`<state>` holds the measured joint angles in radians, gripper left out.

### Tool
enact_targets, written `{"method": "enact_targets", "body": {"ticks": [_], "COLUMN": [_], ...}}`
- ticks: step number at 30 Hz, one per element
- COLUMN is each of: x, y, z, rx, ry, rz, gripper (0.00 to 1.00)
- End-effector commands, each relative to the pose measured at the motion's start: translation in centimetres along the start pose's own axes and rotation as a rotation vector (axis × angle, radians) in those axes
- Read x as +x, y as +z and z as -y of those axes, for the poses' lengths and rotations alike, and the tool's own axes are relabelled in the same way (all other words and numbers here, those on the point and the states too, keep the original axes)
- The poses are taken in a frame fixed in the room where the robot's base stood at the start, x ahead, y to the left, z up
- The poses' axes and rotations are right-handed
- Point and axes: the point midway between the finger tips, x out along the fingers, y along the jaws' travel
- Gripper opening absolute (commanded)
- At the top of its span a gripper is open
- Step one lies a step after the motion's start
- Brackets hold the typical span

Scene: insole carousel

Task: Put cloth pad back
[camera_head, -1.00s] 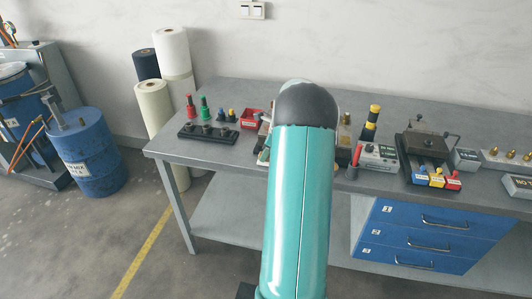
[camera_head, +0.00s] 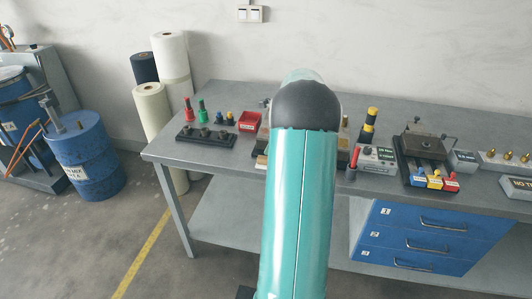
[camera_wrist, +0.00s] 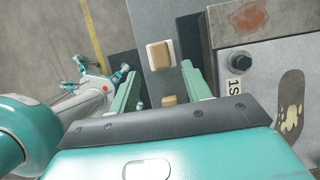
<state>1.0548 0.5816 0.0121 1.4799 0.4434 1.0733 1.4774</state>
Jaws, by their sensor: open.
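In the wrist view my gripper (camera_wrist: 160,70) has its two teal fingers apart, with nothing clamped between them. A small tan block on a white base (camera_wrist: 160,54), possibly the cloth pad, shows between and just beyond the fingertips, over a grey surface. I cannot tell its material or how far below the fingers it is. A second small tan piece (camera_wrist: 168,100) shows nearer the gripper's base. In the head view a pale tan item (camera_head: 262,161) lies at the bench's front edge beside my arm. My arm hides the gripper there.
A grey machine with a black knob (camera_wrist: 238,62) stands close right of the fingers in the wrist view. On the bench (camera_head: 215,170) are a red bin (camera_head: 249,121), a black rack (camera_head: 206,136), and a grey device (camera_head: 376,158). Blue drawers (camera_head: 420,235) hang below.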

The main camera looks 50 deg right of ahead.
Motion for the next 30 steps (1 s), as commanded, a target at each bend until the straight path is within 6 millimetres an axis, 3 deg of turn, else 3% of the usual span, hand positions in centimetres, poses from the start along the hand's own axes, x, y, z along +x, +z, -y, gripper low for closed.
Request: {"method": "enact_targets", "body": {"ticks": [3, 7, 17, 20, 23, 25, 30], "x": [-2.5, -4.4, -5.5, -5.8, -6.4, -7.0, -8.2], "y": [0.0, 0.0, 0.1, 1.5, 4.9, 8.0, 14.5], "z": [0.0, 0.1, -0.1, -0.9, -3.5, -6.3, -15.1], "rx": [-0.001, 0.0, -0.003, -0.057, -0.201, -0.354, -0.785], "ry": [-0.002, -0.002, 0.001, -0.001, -0.002, -0.004, -0.005], "rz": [0.0, 0.0, 0.0, -0.006, -0.022, -0.04, -0.084], "gripper": [0.48, 0.48, 0.48, 0.48, 0.48, 0.48, 0.48]}}
